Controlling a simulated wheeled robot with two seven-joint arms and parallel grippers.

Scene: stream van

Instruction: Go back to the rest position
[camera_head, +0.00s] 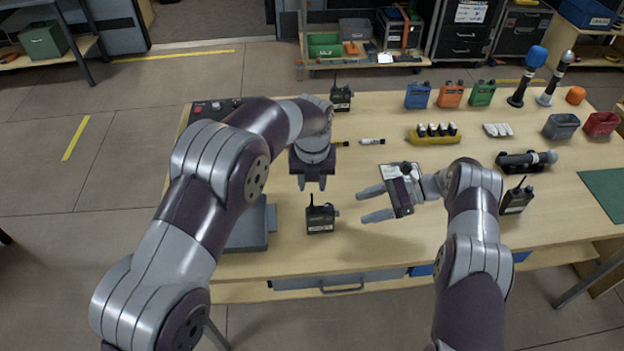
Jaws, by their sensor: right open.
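My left gripper (312,184) points down above the table (240,285), just behind and above a dark handheld radio (320,219). Its two fingers show a gap with nothing between them. The radio stands upright near the table's front edge, apart from the fingers as far as I can tell. My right gripper (373,203) points left over the middle of the table. Its fingers are spread and empty, to the right of the radio. A white card or label (400,171) shows behind the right gripper, partly hidden.
Another radio (341,98) stands at the back, and one (516,198) stands right of my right arm. A yellow battery holder (433,134), coloured packs (451,95), microphones (526,75) and bins (561,126) fill the right side. A grey box (248,232) lies at the front left.

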